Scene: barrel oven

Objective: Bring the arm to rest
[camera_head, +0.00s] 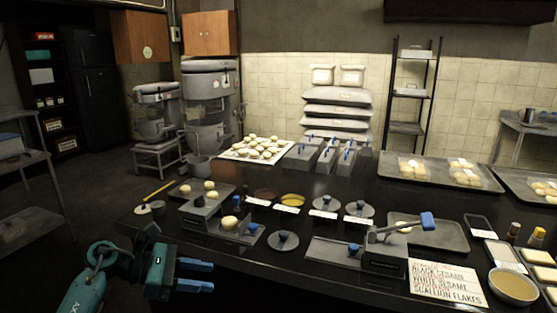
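My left gripper (204,275) shows at the lower left, in front of the dark counter (240,258). Its arm is teal, with dark joints. Its two blue fingers point to the right and are apart, with nothing between them. It is clear of the objects on the counter. My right gripper is not in the view.
An ingredient card (446,283) and a bowl (513,286) lie right. Open floor lies left.

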